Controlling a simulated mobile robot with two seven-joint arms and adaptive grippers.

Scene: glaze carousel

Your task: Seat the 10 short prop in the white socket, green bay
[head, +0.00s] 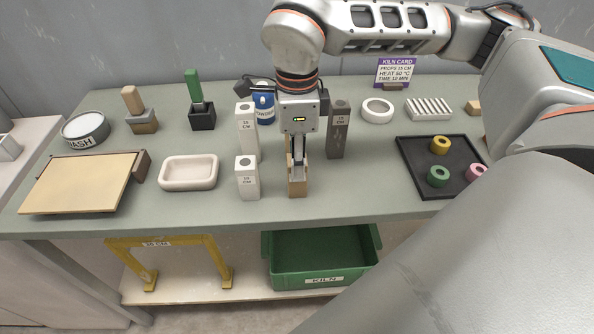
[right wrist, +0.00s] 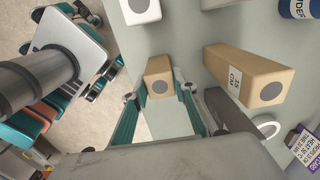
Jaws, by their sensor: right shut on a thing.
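My right gripper (head: 297,165) points down at the middle of the table, shut on a short tan prop (head: 297,187). In the right wrist view the short prop (right wrist: 159,76) sits between the fingertips, a round dark spot on its end. No size label shows on it. I cannot tell whether it touches the table. A short white prop labelled 10 CM (head: 247,181) stands just left of it. A white socket and a green bay are not identifiable in either view. My left gripper is not in view.
A tall white prop (head: 246,138) and a tall grey-brown prop (head: 339,132) stand close by. A tall tan prop (right wrist: 248,76) shows in the right wrist view. A cream dish (head: 189,173) is left; a black tray (head: 420,183) with coloured rings is right. A green kiln bin (head: 320,262) sits below.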

